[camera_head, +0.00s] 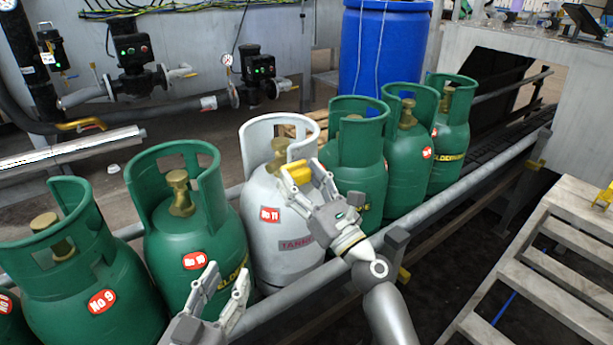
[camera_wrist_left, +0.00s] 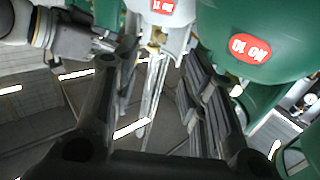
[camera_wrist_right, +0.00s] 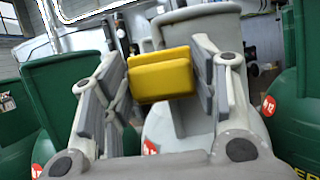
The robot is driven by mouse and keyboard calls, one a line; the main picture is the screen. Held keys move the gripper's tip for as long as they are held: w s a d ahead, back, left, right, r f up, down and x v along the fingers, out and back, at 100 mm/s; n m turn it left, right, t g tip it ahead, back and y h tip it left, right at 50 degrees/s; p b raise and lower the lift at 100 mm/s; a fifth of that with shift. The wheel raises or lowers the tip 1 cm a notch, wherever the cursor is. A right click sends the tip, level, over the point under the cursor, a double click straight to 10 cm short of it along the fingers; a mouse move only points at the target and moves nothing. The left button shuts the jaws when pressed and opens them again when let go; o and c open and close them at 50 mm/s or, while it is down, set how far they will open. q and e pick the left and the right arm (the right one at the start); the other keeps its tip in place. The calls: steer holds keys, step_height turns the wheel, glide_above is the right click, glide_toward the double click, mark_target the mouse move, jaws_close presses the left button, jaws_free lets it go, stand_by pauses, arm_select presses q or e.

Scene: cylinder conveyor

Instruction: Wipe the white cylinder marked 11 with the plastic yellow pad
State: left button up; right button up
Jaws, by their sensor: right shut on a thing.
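The white cylinder marked 11 (camera_head: 284,232) stands upright in the row, with a red label on its body; it also shows in the right wrist view (camera_wrist_right: 190,132) and at the top of the left wrist view (camera_wrist_left: 172,38). My right gripper (camera_head: 304,177) is shut on the yellow pad (camera_head: 300,173), which is in front of the cylinder's upper collar. In the right wrist view the pad (camera_wrist_right: 161,75) sits between the fingers; I cannot tell whether it touches the cylinder. My left gripper (camera_head: 222,291) is open and empty, low in front of the green cylinder marked 10 (camera_head: 190,245).
Green cylinders stand on both sides, including the one marked 9 (camera_head: 95,295) and another just right of the white one (camera_head: 358,150). A metal rail (camera_head: 470,183) runs along the front of the row. A blue barrel (camera_head: 385,50) stands behind. Wooden steps (camera_head: 560,250) are at the right.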

arm_select(q)
steer(key=shift+f, duration=0.15)
arm_select(e)
steer(key=shift+s, duration=0.1)
arm_select(q)
steer(key=shift+s+a+f+g+p, duration=0.1)
steer(key=shift+a+f+g+p, duration=0.15)
steer(key=shift+f+g, duration=0.5)
arm_select(e)
steer(key=shift+s+d, duration=0.4)
steer(key=shift+d, duration=0.05)
arm_select(q)
steer(key=f, duration=0.1)
steer(key=f+g, duration=0.1)
steer(key=s+f, duration=0.1)
steer(key=shift+a+f+g+y+p, duration=0.15)
steer(key=shift+a+g+y+p, duration=0.1)
steer(key=shift+g+y+p, duration=0.15)
steer(key=shift+s+a+f+g, duration=0.15)
steer(key=shift+s+f+g, duration=0.15)
steer(key=shift+f, duration=0.25)
steer(key=shift+s+a+f+g, duration=0.15)
steer(key=shift+f+g, duration=0.1)
steer(key=shift+f, duration=0.3)
arm_select(e)
steer(key=shift+s+d, duration=0.75)
steer(key=shift+s, duration=0.2)
steer(key=shift+s+d, duration=0.7)
steer(key=shift+s, duration=0.2)
